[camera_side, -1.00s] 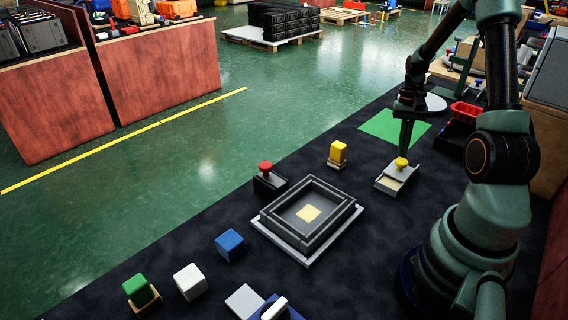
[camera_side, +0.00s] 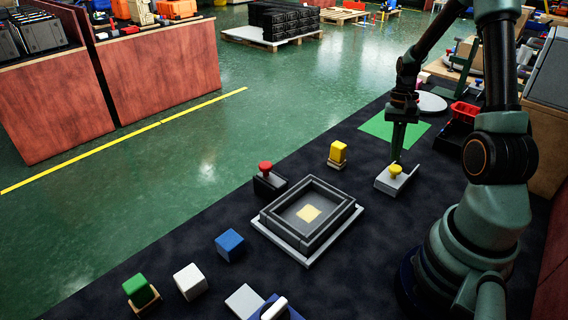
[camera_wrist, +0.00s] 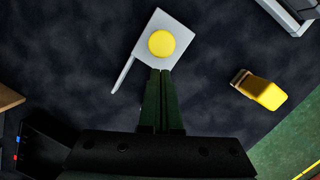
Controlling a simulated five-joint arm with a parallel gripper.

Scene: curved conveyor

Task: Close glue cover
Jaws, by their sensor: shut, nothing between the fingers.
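The glue cover is a pale grey plate with a round yellow knob (camera_side: 395,170), to the right of the dark square frame in the side view. It lies on the low grey glue box (camera_side: 388,185), and no cream glue surface shows there now. In the wrist view the cover (camera_wrist: 145,48) is a pale square under the yellow knob, with a thin grey wall jutting out at its lower left. My gripper (camera_wrist: 158,72) is shut and empty, pointing down just behind the knob. I cannot tell whether the fingertips touch the knob or the cover.
A yellow block (camera_side: 338,152) stands to the left of the glue box. A dark square frame (camera_side: 262,218), a red-knobbed dark box (camera_side: 268,184) and blue, white and green blocks lie further left and nearer. A green mat (camera_side: 378,128) lies behind.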

